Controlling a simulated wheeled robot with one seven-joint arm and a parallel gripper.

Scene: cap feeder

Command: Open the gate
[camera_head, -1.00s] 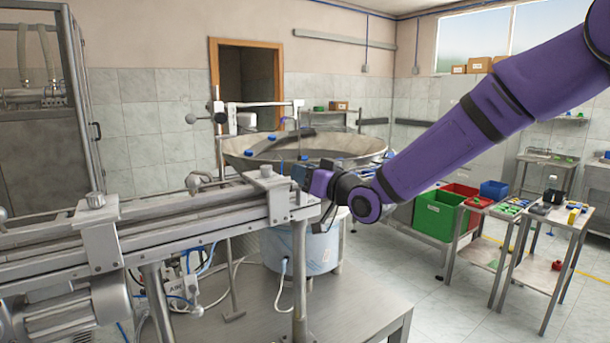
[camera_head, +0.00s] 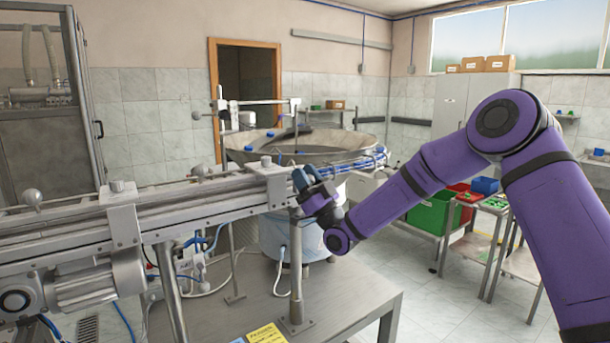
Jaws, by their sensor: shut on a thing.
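My gripper (camera_head: 303,181) is at the right end of the metal rail (camera_head: 200,197), beside the clamp block where the rail meets the cap track. Its dark blue fingers are shut on a small part there, which appears to be the gate. The fingers hide most of that part, so its exact position cannot be told. The cap track (camera_head: 350,166) runs from there along the front right rim of the bowl feeder (camera_head: 250,157) and shows several blue caps.
A grey table (camera_head: 345,300) stands under the rail, with a yellow label (camera_head: 266,334) at its front. A motor (camera_head: 95,284) hangs below the rail at left. Green (camera_head: 432,212) and red bins and small side tables stand at right. The floor between is clear.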

